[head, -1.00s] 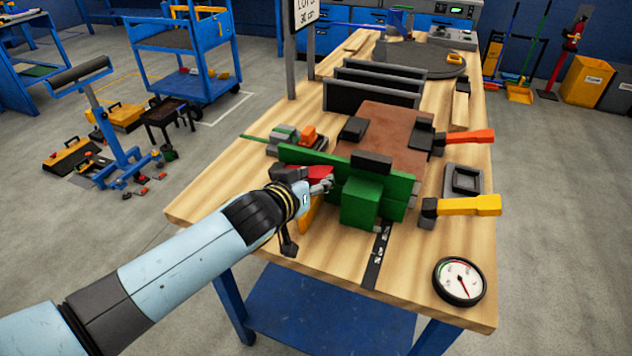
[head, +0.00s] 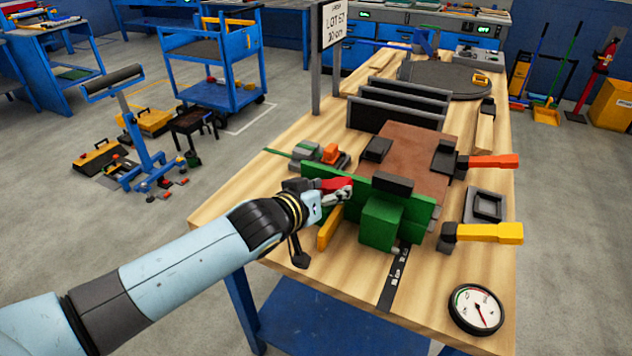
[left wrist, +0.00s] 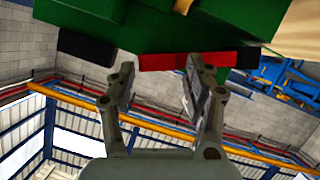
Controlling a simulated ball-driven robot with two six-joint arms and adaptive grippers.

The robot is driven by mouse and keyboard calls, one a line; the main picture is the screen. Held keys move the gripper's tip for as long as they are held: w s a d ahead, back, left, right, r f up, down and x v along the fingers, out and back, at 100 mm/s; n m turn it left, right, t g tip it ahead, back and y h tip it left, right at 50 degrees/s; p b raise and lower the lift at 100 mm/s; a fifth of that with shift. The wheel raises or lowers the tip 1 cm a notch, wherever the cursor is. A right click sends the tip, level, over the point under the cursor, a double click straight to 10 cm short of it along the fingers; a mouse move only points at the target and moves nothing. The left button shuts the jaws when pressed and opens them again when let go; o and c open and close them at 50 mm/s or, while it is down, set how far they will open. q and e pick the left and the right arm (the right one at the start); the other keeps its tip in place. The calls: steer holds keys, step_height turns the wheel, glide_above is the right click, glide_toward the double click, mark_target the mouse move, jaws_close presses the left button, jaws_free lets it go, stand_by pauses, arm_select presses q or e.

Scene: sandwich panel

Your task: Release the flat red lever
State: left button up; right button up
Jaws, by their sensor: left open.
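The flat red lever (head: 334,183) is on the left part of the green clamp (head: 382,222) at the near edge of a brown panel (head: 408,150). My left gripper (head: 338,194) is at the lever and partly covers it. In the left wrist view the gripper (left wrist: 158,80) is open. The red lever (left wrist: 160,62) runs sideways across the view just beyond the fingertips, below the green body (left wrist: 190,25). The right fingertip overlaps it in the picture; I cannot tell whether they touch. My right gripper is not in view.
An orange-red lever (head: 490,161) and a yellow lever (head: 485,233) stick out at the panel's right. Another yellow lever (head: 329,228) hangs below my left gripper. A dial gauge (head: 476,309) lies at the workbench's (head: 440,295) front right. Dark upright plates (head: 400,108) stand behind.

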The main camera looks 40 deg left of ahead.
arm_select(q)
steer(key=a+v, duration=0.1)
steer(key=v, duration=1)
steer(key=shift+d, duration=0.45)
steer(key=shift+r, duration=0.1)
steer(key=shift+s, duration=0.1)
